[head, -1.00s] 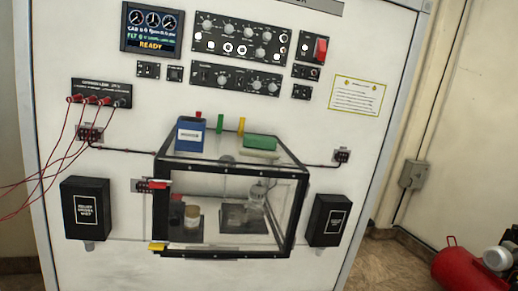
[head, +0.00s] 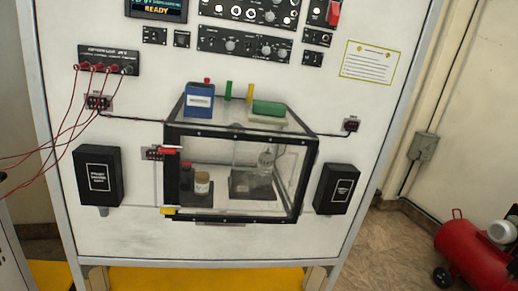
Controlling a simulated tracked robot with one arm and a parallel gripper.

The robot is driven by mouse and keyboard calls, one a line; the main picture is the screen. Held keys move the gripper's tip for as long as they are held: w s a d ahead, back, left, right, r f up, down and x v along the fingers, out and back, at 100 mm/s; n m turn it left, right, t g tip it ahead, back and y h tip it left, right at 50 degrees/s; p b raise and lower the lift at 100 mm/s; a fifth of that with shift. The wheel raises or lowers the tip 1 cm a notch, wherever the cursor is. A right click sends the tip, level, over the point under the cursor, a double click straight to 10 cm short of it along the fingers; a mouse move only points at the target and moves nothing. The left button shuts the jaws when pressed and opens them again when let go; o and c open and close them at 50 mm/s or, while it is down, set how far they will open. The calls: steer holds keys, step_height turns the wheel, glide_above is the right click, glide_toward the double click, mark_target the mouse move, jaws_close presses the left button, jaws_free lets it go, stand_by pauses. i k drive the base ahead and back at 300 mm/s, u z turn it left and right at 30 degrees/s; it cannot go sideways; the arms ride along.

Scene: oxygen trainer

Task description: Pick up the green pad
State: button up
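The green pad (head: 268,108) is a flat green block lying on a pale base on the right part of the top of a clear box (head: 240,131) with black edges. The box is fixed to the front of a white panel. My gripper is not visible in the head view, so its state is not shown.
On the box top, a blue container (head: 199,100) stands left of the pad, with thin green (head: 228,91) and yellow (head: 250,93) upright pieces behind. Black boxes flank it at left (head: 98,176) and right (head: 337,189). Red wires (head: 70,120) hang at left. A red tank (head: 470,245) stands on the floor at right.

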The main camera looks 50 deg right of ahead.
mark_target(262, 112)
steer(key=k, duration=0.6)
steer(key=z, duration=0.75)
steer(key=i, duration=1.75)
steer(key=u, duration=0.15)
